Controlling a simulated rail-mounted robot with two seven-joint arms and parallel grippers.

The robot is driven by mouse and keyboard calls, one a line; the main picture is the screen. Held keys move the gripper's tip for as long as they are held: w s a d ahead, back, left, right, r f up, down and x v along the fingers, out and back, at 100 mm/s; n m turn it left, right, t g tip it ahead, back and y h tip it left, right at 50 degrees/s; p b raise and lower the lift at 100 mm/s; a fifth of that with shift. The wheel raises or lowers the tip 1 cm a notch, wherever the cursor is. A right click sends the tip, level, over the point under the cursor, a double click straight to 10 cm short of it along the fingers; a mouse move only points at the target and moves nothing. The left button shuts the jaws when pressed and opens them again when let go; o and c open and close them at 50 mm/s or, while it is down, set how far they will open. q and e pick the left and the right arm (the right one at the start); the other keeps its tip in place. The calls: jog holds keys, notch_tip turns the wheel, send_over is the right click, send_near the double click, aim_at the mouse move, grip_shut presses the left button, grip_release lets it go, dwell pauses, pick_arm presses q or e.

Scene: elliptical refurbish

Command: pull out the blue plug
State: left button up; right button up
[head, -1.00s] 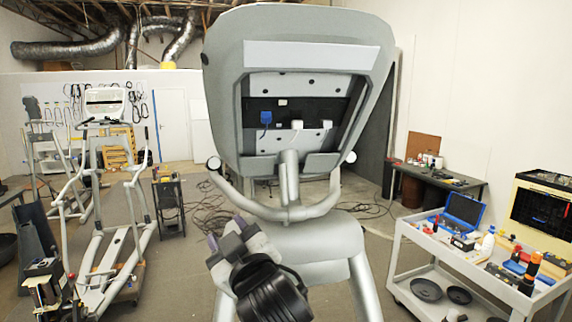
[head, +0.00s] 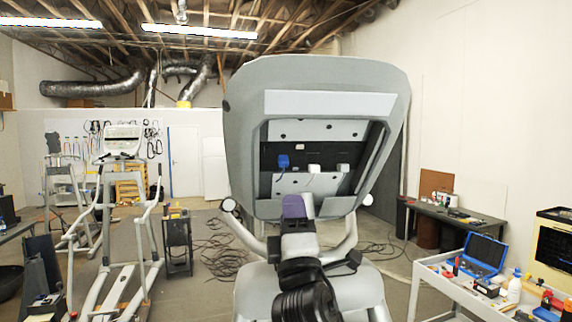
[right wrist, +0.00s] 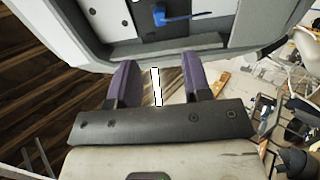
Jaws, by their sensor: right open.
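The blue plug (head: 284,161) sits in the dark connector strip inside the open back of the grey console (head: 318,80). In the right wrist view the blue plug (right wrist: 160,16) shows at the top, with its blue cable running to the right. My right gripper (head: 297,206) is in front of the console's lower edge, below the plug and apart from it. Its two purple fingers (right wrist: 156,84) are spread and nothing is between them. My left gripper is in neither view.
Two white plugs (head: 313,169) sit to the right of the blue one. The console's lower rim (head: 268,208) borders the opening. A white cart (head: 440,285) with tools and a blue case (head: 482,254) stands at the right. Another elliptical machine (head: 122,215) stands at the left.

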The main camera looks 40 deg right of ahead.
aim_at(285, 165)
jog(key=p+x, duration=0.4)
jog(key=x, duration=0.6)
jog(key=shift+r, duration=0.2)
jog(key=shift+p+x, duration=0.3)
jog(key=shift+x, duration=0.5)
jog(key=shift+w+d, duration=0.1)
jog(key=shift+w, duration=0.05)
jog(key=shift+c, duration=0.4)
jog(key=c, duration=0.7)
grip_shut()
